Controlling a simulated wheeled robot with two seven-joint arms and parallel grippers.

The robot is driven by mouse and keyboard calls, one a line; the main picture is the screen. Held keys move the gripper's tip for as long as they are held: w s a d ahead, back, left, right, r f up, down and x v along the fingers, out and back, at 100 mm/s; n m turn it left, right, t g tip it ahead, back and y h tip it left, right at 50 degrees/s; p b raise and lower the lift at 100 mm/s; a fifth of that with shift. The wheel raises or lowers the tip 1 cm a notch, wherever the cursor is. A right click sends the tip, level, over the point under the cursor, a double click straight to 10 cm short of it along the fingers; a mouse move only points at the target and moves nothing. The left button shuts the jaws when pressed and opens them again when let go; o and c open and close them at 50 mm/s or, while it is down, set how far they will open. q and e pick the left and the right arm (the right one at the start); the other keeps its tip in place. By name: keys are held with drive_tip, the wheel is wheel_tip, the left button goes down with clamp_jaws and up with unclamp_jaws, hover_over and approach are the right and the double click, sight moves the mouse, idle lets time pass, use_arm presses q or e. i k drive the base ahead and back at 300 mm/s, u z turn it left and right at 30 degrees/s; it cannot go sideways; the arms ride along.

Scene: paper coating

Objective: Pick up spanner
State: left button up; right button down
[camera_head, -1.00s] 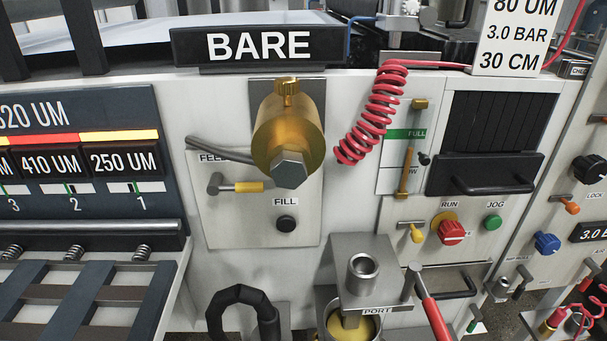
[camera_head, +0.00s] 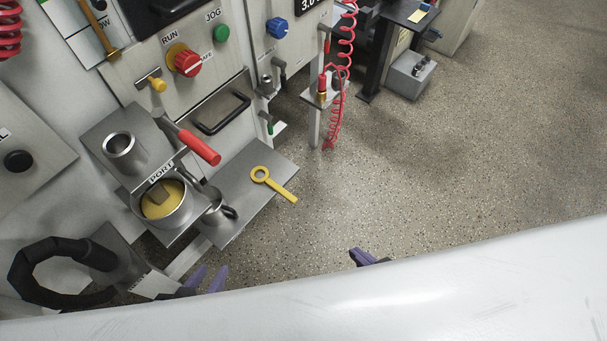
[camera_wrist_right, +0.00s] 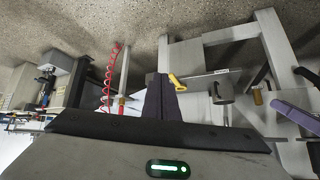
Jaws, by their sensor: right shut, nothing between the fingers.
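The spanner (camera_head: 272,183) is yellow with a ring head and lies on a grey metal shelf (camera_head: 262,205) in the head view. Its handle sticks out over the shelf's right edge. Part of it shows in the right wrist view (camera_wrist_right: 177,82), beside my right gripper's fingers. My right gripper (camera_head: 366,257) is below and right of the spanner in the head view, apart from it. In the wrist view its dark fingers (camera_wrist_right: 162,98) are together and empty. My left gripper (camera_head: 207,279) has purple fingers spread apart, below and left of the shelf, with nothing visible between them.
A metal cup (camera_head: 215,207) stands on the shelf left of the spanner. A pot of yellow liquid (camera_head: 162,200) and a red-handled lever (camera_head: 198,146) are nearby. A post with a red coiled hose (camera_head: 335,110) stands behind. The speckled floor to the right is open.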

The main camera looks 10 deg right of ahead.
sight(267, 180)
drive_tip(key=u, duration=0.55)
drive_tip(key=k, duration=1.3)
drive_tip(key=z, duration=0.1)
drive_tip(key=i, duration=0.6)
drive_tip(key=z, duration=0.4)
drive_tip(key=i, duration=1.2)
drive_tip(key=u, duration=0.65)
